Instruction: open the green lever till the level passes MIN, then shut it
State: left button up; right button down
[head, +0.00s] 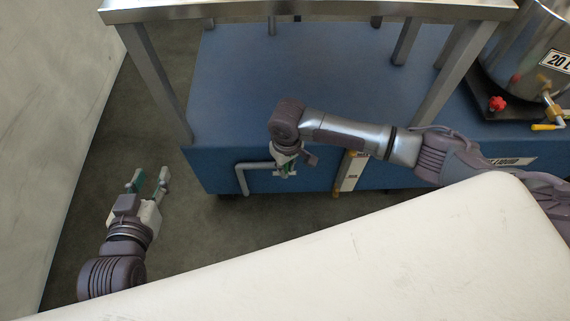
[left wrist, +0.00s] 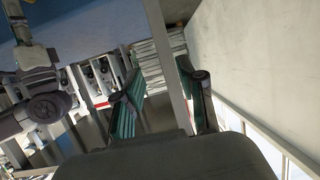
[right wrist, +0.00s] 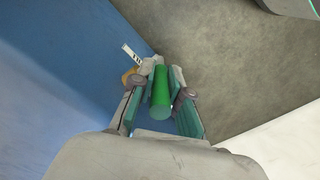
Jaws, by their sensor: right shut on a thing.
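The green lever (right wrist: 160,95) is a green cylindrical handle between the teal-padded fingers of my right gripper (right wrist: 160,100), which is shut on it. In the head view the right gripper (head: 286,165) is at the front face of the blue unit, beside a grey pipe (head: 243,178), and mostly hides the lever. A sight gauge (head: 350,171) with a pale scale stands on the front face just right of it; its level and MIN mark are too small to read. My left gripper (head: 150,180) is open and empty over the floor at the left.
The blue unit (head: 290,75) has a steel frame (head: 310,10) with legs above it. A steel 20 L pot (head: 520,50) with a red knob and a yellow-handled tap stands at the right. A white surface (head: 370,260) fills the front; a pale wall (head: 45,110) is at the left.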

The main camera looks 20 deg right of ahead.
jog(key=shift+d+r+y+p, duration=0.25)
jog(key=shift+y+p, duration=0.15)
jog(key=shift+p, duration=0.5)
pick_arm(q)
jog(key=shift+s+a+f+g+y+p, duration=0.3)
jog(key=shift+s+a+f+g+y, duration=0.7)
jog(key=shift+s+f+g, duration=2)
jog(key=shift+s+a+f+g+y+p, duration=0.3)
jog(key=shift+s+a+f+g, duration=1.45)
jog(key=shift+s, duration=2.3)
jog(key=w+d+r+t+h+b, duration=0.1)
jog(key=w+d+r+t, duration=0.1)
jog(key=w, duration=0.4)
jog(key=w+d+r+t+h+b, duration=0.1)
jog(key=w+d+r+t, duration=0.1)
jog(key=w+r+t, duration=0.2)
jog(key=shift+w+d+r+t+b, duration=0.3)
jog(key=shift+w+t, duration=0.45)
jog(key=shift+w, duration=0.3)
pick_arm(e)
jog(key=shift+s+d+f+t+y, duration=0.15)
jog(key=shift+d+f+t+y, duration=0.3)
jog(key=shift+y, duration=0.7)
jog(key=shift+s+d+f+t+y, duration=0.2)
jog(key=shift+d+t+y, duration=0.15)
jog(key=shift+d+y, duration=0.6)
jog(key=shift+s+d+f+t+y, duration=0.1)
jog(key=shift+d+f+t+y, duration=0.25)
jog(key=shift+y, duration=1.05)
